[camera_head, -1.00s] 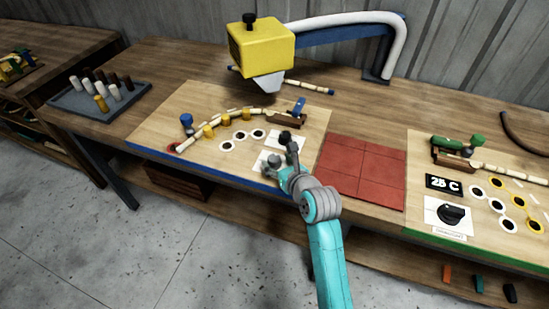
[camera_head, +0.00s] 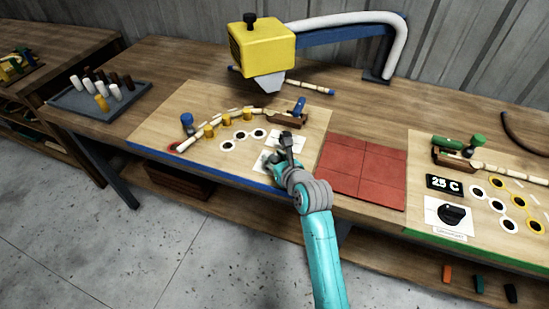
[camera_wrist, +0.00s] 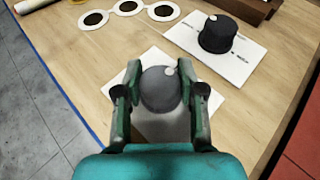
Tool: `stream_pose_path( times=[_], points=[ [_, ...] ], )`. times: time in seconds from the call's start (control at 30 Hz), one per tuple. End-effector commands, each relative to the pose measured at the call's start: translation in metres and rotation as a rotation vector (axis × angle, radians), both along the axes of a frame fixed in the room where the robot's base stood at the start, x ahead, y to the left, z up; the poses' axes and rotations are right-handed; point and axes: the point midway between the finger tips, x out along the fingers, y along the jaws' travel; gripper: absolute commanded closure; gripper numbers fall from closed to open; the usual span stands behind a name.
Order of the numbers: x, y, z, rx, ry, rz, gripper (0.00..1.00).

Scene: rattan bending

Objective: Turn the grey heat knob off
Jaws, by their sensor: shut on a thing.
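The grey heat knob (camera_wrist: 160,92) is a round dome with a pale marker dot near its upper right edge. It sits on a white plate (camera_wrist: 147,60) on the wooden board. My gripper (camera_wrist: 160,88) is over the knob, with its two green fingers closed against the left and right sides. In the head view my gripper (camera_head: 279,158) is low over the front of the left board, and my wrist hides most of the knob. The lower part of the plate is hidden by my gripper in the wrist view.
A black knob (camera_wrist: 217,35) on its own white plate stands just beyond, to the right. Ringed holes (camera_wrist: 130,8) lie beyond to the left. A red tiled mat (camera_head: 362,172) is right of the board. A yellow heater head (camera_head: 262,48) hangs behind.

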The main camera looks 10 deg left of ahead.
Motion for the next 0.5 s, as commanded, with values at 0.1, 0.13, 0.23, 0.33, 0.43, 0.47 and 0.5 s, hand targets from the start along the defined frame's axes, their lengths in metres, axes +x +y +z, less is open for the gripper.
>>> stream_pose_path(
  times=[0.1, 0.13, 0.23, 0.33, 0.43, 0.47, 0.5],
  points=[
    [0.0002, -0.0003, 0.0, 0.0, 0.0, 0.012, 0.96],
    [0.0004, -0.0007, 0.0, 0.0, 0.0, 0.017, 0.96],
    [0.0007, -0.0011, 0.0004, 0.002, 0.001, 0.047, 0.96],
    [0.001, -0.0013, 0.0008, 0.002, 0.0, 0.093, 0.96],
    [0.0013, -0.0017, 0.0003, 0.001, 0.001, 0.157, 0.96],
    [0.0012, -0.0018, 0.0003, 0.001, 0.001, 0.18, 0.96],
    [0.0016, -0.0022, 0.0009, 0.002, 0.0, 0.211, 0.96]
  ],
)
